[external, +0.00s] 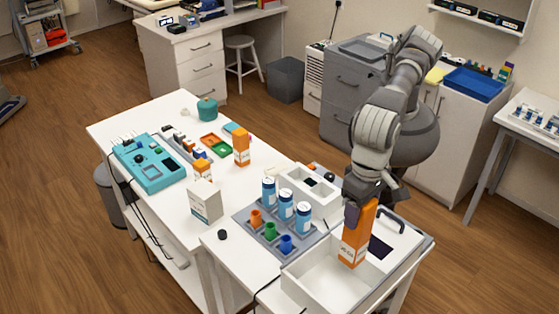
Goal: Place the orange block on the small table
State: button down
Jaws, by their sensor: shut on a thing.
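My gripper (361,204) is at the right of the picture, pointing down and shut on an orange block (357,235). The block is tall with a white label and hangs roughly upright over the white open bin (315,285) on the near table; I cannot tell whether its lower end touches anything. Another orange box with a white label (241,147) stands on the long white table (120,125). A smaller orange and white box (203,170) stands nearer on that table. Which surface is the small table is not clear.
Blue-and-white bottles (286,211) and coloured cups (270,231) stand on a grey tray left of my gripper. A white carton (205,203) and a teal device (150,162) are on the long table. A white side table (525,115) at right holds small items.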

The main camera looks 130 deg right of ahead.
aim_at(352, 249)
notch_tip(352, 249, down, 13)
jog(key=shift+w+b, duration=0.15)
jog(key=shift+b, duration=0.75)
jog(key=shift+d, duration=0.1)
jog(key=shift+c, duration=1.8)
grip_release()
jog(key=shift+f, duration=0.1)
notch_tip(352, 249, up, 12)
jog(key=p, duration=0.2)
jog(key=shift+r, duration=0.2)
